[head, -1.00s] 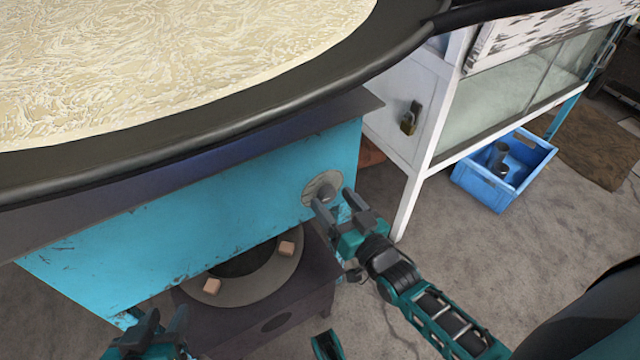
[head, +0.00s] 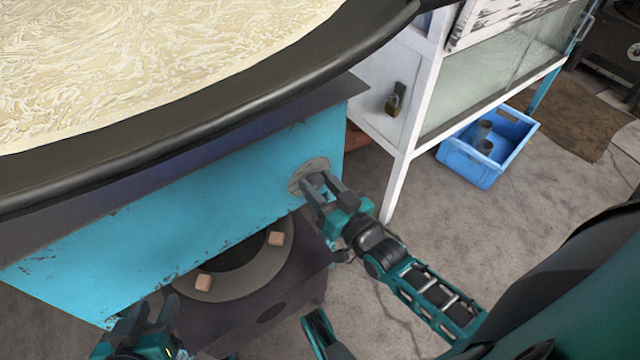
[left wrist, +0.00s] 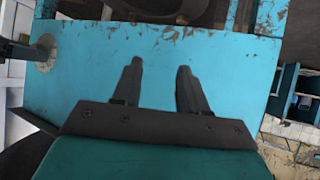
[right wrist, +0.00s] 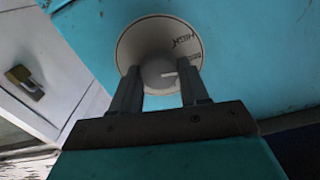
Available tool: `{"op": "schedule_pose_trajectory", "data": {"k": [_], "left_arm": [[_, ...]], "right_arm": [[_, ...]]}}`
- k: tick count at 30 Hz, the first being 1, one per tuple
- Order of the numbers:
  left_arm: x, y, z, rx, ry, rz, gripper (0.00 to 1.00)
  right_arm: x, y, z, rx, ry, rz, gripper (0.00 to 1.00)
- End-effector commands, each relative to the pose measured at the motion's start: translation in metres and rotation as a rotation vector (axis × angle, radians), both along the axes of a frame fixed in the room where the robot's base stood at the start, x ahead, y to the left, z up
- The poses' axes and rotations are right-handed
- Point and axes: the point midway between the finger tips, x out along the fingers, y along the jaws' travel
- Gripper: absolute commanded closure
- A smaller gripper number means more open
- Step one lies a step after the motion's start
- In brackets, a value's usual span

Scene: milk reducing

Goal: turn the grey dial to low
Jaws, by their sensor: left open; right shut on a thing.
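The grey dial (right wrist: 158,76) is a round knob with a white mark pointing right in the right wrist view. It sits on a pale round plate (right wrist: 140,42) with "HIGH" printed upside down at the upper right; a smaller marking near it is too small to read. My right gripper (right wrist: 160,88) is shut on the dial, one finger on each side. In the head view the right gripper (head: 318,182) covers most of the dial, and the plate (head: 297,178) shows around it. My left gripper (head: 152,308) is open and empty, in front of the blue panel in the left wrist view (left wrist: 160,66).
The plate is on a blue metal panel (head: 200,220) under a large black-rimmed pan of milk (head: 180,70). A burner ring (head: 245,280) is below. A white cabinet with a padlock (head: 392,104) and a blue crate (head: 470,165) stand to the right.

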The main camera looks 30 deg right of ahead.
Motion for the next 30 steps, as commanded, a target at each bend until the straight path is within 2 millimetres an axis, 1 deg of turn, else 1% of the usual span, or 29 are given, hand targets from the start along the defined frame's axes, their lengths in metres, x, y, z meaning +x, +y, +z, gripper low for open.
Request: {"op": "schedule_pose_trajectory", "data": {"k": [2,8,13,19,26,30], "left_arm": [[0.000,0.000,0.000,0.001,0.000,0.001,0.57],[0.000,0.001,0.002,0.001,-0.001,0.002,0.57],[0.001,0.002,0.007,0.002,-0.006,0.005,0.57],[0.001,0.005,0.013,0.004,-0.011,0.011,0.57],[-0.002,0.007,0.010,0.011,0.000,0.014,0.57],[-0.002,0.008,0.013,0.012,-0.007,0.015,0.57]], "right_arm": [[0.000,0.000,0.000,0.000,0.000,0.000,0.86],[0.001,0.000,0.001,0.017,0.002,0.000,0.86],[0.001,0.000,0.002,0.079,0.011,0.001,0.86],[0.001,-0.001,0.002,0.216,0.031,0.001,0.86],[0.001,-0.002,0.002,0.400,0.055,0.001,0.86],[0.001,-0.002,0.001,0.501,0.070,0.001,0.86]]}}
